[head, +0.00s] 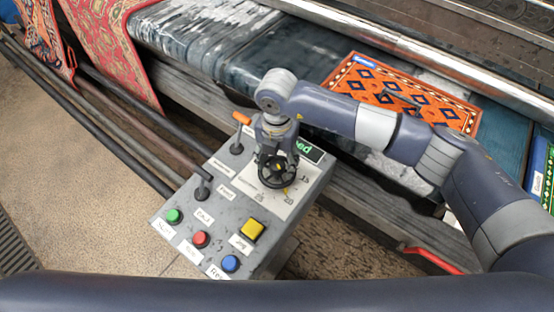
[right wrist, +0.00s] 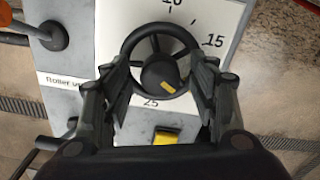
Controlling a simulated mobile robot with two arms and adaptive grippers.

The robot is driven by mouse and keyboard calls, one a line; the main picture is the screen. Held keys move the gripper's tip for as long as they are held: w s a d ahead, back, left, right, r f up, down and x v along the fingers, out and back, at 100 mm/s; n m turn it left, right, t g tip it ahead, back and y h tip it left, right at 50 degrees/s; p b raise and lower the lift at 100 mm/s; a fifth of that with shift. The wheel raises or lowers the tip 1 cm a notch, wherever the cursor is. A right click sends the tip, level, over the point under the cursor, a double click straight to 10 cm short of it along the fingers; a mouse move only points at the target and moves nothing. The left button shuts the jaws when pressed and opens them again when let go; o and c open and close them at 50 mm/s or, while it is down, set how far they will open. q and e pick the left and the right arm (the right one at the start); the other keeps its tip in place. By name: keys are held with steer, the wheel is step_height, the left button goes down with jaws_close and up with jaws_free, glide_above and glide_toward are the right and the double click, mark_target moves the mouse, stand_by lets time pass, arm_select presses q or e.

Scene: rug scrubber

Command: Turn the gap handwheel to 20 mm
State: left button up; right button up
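The gap handwheel (head: 271,180) is a black spoked wheel over a white dial plate on the grey control panel. It fills the middle of the right wrist view (right wrist: 130,40). My right gripper (head: 276,153) points down onto it. Its two fingers (right wrist: 160,72) lie on opposite sides of the rim, seemingly against it. The yellow hub mark (right wrist: 168,87) points down and slightly right. The dial labels 15 (right wrist: 215,40) and 25 (right wrist: 151,103) show; the area between them is partly behind the right finger. My left gripper is not in view.
The panel has green (head: 174,216), red (head: 201,239), blue (head: 230,263) and yellow (head: 252,229) buttons. Levers (head: 202,188) stand left of the wheel. A green-lit display (head: 310,151) is partly hidden by my gripper. An orange rug (head: 400,92) lies on the machine behind.

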mark_target(277, 163)
step_height(277, 163, up, 12)
stand_by(0.6)
stand_by(0.4)
